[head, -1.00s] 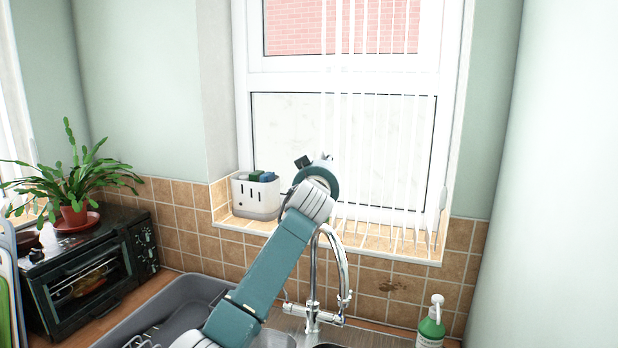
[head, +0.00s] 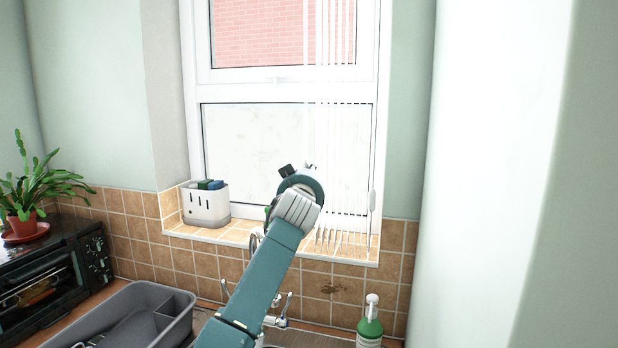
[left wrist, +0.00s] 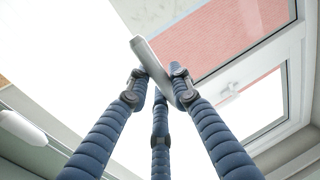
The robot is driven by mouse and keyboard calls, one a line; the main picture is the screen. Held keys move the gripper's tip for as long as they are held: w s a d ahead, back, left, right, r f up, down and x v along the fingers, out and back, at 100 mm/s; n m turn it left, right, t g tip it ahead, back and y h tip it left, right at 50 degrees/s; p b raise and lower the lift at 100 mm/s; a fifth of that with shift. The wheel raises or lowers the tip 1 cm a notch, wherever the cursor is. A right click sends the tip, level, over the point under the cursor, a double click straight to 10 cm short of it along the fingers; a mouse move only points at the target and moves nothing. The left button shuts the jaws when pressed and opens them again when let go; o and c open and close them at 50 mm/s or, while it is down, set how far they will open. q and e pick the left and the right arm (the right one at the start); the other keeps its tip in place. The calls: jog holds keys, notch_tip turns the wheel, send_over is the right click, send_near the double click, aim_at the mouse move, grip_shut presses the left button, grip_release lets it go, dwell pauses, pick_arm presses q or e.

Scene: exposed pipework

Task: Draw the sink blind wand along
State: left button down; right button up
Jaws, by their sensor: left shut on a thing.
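The white vertical blind (head: 335,120) hangs in front of the right part of the window (head: 250,150), its slats bunched close together. In the left wrist view, my left gripper (left wrist: 160,88) has its blue segmented fingers closed around a pale, slim rod, the wand (left wrist: 147,56), whose end sticks out past the fingertips. In the head view, my left gripper (head: 298,174) is in front of the window at the left edge of the slats; its wrist hides the fingers and the wand there. My right gripper is not in view.
A white caddy (head: 205,205) with sponges stands on the tiled sill to the left. Below are the tap (head: 278,321), a grey basin (head: 180,325) and a green soap bottle (head: 370,325). A black toaster oven (head: 50,275) and a potted plant (head: 22,220) are at left.

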pick_arm(q)
jog(key=c, duration=1.5)
grip_release()
jog(key=shift+c, duration=0.2)
jog(key=s, duration=1.2)
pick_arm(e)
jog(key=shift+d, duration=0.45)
